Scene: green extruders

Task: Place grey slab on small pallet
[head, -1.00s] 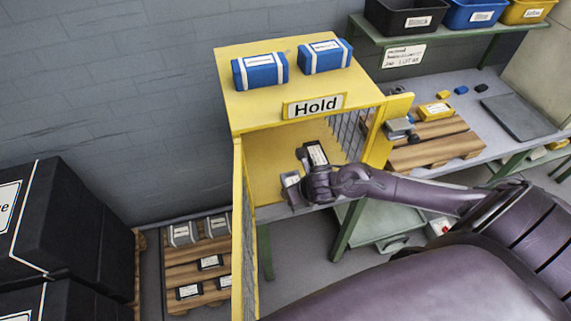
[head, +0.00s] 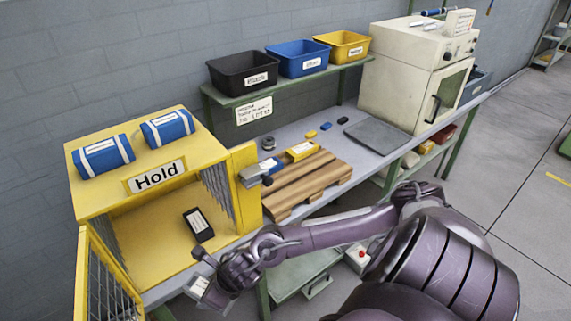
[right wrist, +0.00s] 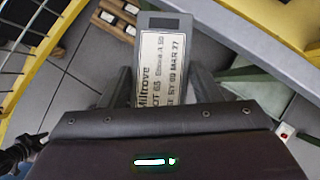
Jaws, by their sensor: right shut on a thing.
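My right gripper (head: 208,284) is at the front opening of the yellow Hold cage, low and just outside it. It is shut on the grey slab (head: 198,287), which has a white label. In the right wrist view the grey slab (right wrist: 163,22) sits between the two fingers of my gripper (right wrist: 162,85), its printed label facing the camera. The small wooden pallet (head: 330,172) lies on the workbench, right of the cage. A yellow block (head: 302,150) is at its back edge.
The Hold cage (head: 90,208) has an open mesh door (head: 104,285) at left and a post with a grey latch (head: 256,174) at right. A black slab (head: 198,224) remains inside. A grey plate (head: 378,136) and small blocks lie on the bench behind the pallet.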

